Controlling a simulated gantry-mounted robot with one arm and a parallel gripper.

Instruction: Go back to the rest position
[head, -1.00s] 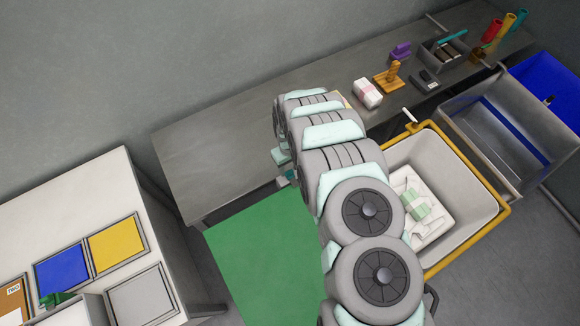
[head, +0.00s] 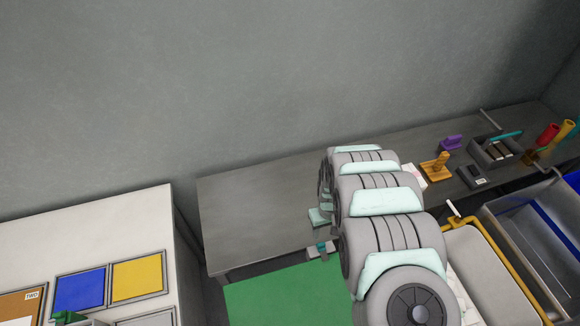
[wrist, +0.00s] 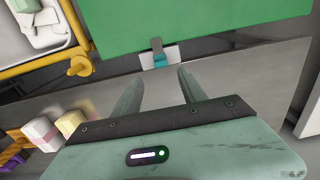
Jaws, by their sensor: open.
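My arm reaches from the lower right toward the grey bench (head: 255,195) in the head view. My gripper (wrist: 157,80) shows in the wrist view with its two fingers spread apart and nothing between them. In the head view its end is mostly hidden behind my arm. Beyond the fingertips lies a small grey and teal piece (wrist: 158,60) at the edge of the green surface (wrist: 200,25). The same piece (head: 320,249) shows in the head view beside the green surface (head: 285,295).
A yellow-rimmed bin (head: 490,245) and a grey bin (head: 510,205) stand at the right. A white cabinet (head: 100,225) with blue and yellow panels is at the left. Purple and orange tools, a dark box and coloured tubes sit on the bench's right part; its left part is clear.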

